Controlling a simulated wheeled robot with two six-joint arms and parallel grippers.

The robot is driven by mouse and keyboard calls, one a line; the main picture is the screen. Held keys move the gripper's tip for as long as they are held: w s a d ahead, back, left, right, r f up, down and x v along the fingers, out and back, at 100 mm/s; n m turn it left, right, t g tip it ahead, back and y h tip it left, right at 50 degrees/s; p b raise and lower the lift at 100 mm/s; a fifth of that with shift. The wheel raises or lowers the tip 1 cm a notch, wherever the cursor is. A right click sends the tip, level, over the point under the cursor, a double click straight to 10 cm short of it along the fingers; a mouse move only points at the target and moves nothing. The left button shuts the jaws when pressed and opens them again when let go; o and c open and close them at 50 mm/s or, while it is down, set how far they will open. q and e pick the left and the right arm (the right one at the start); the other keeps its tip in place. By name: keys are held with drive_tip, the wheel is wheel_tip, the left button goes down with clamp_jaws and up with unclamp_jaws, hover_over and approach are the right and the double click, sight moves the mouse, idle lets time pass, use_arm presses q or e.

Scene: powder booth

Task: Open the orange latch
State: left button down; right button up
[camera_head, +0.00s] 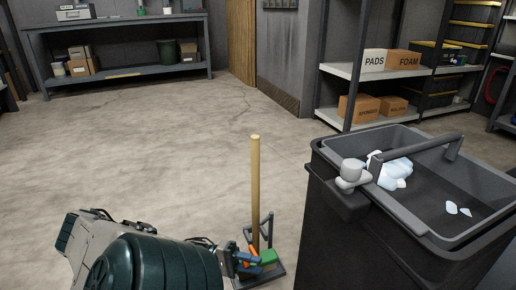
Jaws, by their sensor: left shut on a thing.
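The orange latch (253,250) shows as a small bright orange piece low in the middle of the head view, at the foot of an upright wooden pole (255,190). Small blue and green parts (268,257) sit right beside it. My left arm comes in from the lower left, and its gripper (246,260) is at the latch, shut on it. The fingers are small and partly hidden, so the exact grip is hard to see. My right gripper is not in view.
A dark bin (345,235) with a grey rim, a handle bar and white-blue scraps stands close on the right. A dark flat base (272,275) lies under the pole. Shelves with boxes (405,60) and a workbench (120,85) stand behind. The floor between is clear.

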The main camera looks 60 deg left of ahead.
use_arm(q)
drive_tip(key=shift+s+a+m+g+h+b, duration=0.15)
drive_tip(key=shift+s+m+g+h+b, duration=0.15)
drive_tip(key=shift+m+g+h, duration=0.3)
drive_tip(key=shift+s+a+m+g+h+b, duration=0.15)
drive_tip(key=shift+m+g+h+b, duration=0.25)
drive_tip(key=shift+g, duration=0.4)
drive_tip(key=c, duration=1.1)
unclamp_jaws()
drive_tip(key=shift+s, duration=0.1)
drive_tip(key=p+v, duration=0.1)
drive_tip(key=v, duration=1)
